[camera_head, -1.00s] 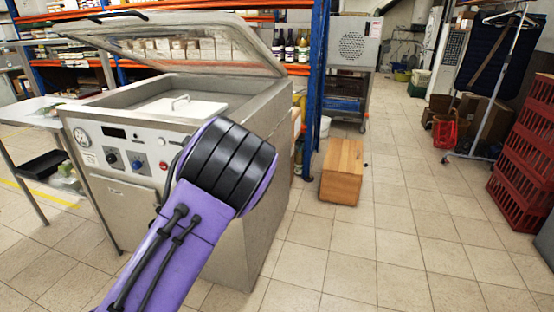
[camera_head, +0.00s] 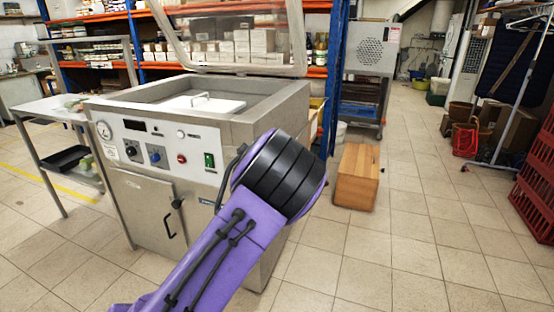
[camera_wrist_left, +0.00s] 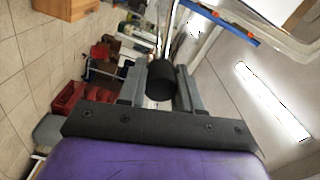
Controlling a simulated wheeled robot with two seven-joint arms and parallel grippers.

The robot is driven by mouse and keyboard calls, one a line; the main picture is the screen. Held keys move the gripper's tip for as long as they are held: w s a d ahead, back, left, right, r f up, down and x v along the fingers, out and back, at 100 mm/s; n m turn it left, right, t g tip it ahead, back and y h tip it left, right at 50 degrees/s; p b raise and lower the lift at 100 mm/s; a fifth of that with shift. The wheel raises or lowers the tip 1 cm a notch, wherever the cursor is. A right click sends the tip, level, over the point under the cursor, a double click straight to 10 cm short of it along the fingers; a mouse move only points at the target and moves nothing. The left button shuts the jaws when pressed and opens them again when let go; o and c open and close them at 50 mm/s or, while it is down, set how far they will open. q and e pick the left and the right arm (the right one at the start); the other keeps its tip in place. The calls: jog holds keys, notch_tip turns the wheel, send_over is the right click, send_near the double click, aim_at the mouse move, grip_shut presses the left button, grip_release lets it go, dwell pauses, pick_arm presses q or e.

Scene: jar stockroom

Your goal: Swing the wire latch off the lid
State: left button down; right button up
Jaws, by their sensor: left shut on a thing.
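The machine's clear lid (camera_head: 298,40) stands raised, nearly upright, and its top is cut off by the head view's upper edge. Below it, in the steel machine (camera_head: 262,117), lies a white plate (camera_head: 226,107) with a thin wire handle (camera_head: 201,97). I cannot make out a separate wire latch. My left arm crosses the machine's right front, and its gripper is out of the head view. In the left wrist view, my left gripper (camera_wrist_left: 160,92) is shut on a black, round-ended thing (camera_wrist_left: 161,76). My right gripper is not in view.
A wooden box (camera_head: 357,178) stands on the floor right of the machine. Stocked shelves and a blue upright (camera_head: 336,70) stand behind. Red crates (camera_head: 540,178) are at the far right. A side table (camera_head: 45,108) stands left. The tiled floor at right is open.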

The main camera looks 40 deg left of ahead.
pick_arm(q)
jog(key=c, duration=0.8)
grip_release()
jog(key=shift+d+f, duration=0.2)
jog(key=shift+f, duration=0.1)
jog(key=shift+a, duration=0.1)
jog(key=v, duration=1)
jog(key=shift+s, duration=0.3)
